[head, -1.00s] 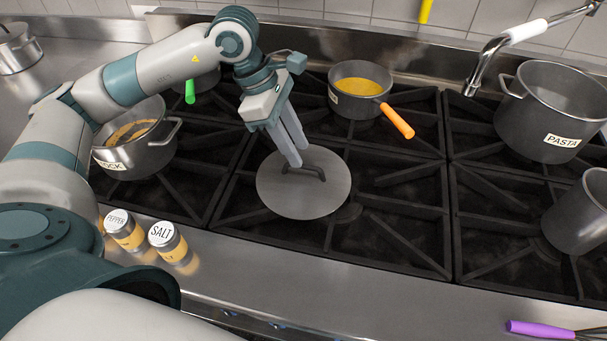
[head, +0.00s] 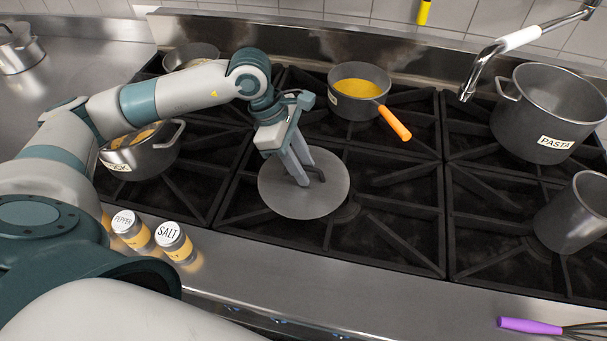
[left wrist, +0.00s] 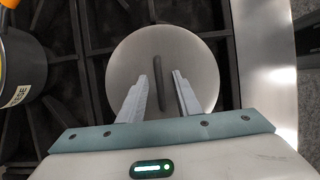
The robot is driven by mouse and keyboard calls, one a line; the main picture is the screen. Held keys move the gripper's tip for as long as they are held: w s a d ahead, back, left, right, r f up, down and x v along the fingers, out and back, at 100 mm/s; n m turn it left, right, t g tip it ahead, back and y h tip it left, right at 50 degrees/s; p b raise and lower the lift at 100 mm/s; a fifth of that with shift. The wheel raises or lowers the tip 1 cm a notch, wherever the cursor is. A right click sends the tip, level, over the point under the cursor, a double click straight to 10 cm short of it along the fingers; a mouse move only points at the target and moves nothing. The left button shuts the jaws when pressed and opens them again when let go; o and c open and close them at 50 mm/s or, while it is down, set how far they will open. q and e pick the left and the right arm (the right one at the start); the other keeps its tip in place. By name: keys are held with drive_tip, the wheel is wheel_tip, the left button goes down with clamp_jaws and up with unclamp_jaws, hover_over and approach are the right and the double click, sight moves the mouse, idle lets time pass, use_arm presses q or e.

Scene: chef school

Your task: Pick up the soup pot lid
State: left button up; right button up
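The soup pot lid (head: 305,200) is a flat grey disc with a dark bar handle (head: 318,174). It lies on the stove grates near the middle of the head view. My left gripper (head: 305,180) is low over the lid, with its fingers at the handle. In the left wrist view the lid (left wrist: 190,60) fills the upper middle, and its handle (left wrist: 158,82) stands between the tips of my left gripper (left wrist: 162,85). The fingers are apart, with a gap on each side of the handle. My right gripper is not in view.
A pan of yellow soup (head: 358,88) with an orange handle (head: 395,123) stands behind the lid. A stock pot (head: 143,158) is at left, and salt (head: 174,243) and pepper (head: 131,230) shakers are on the front counter. A pasta pot (head: 545,115) stands at right. The grates right of the lid are clear.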

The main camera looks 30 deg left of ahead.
use_arm(q)
drive_tip(key=shift+d+f, duration=0.15)
drive_tip(key=shift+f, duration=0.2)
drive_tip(key=shift+c, duration=0.4)
clamp_jaws()
drive_tip(key=shift+w+r, duration=0.1)
drive_tip(key=shift+r, duration=0.1)
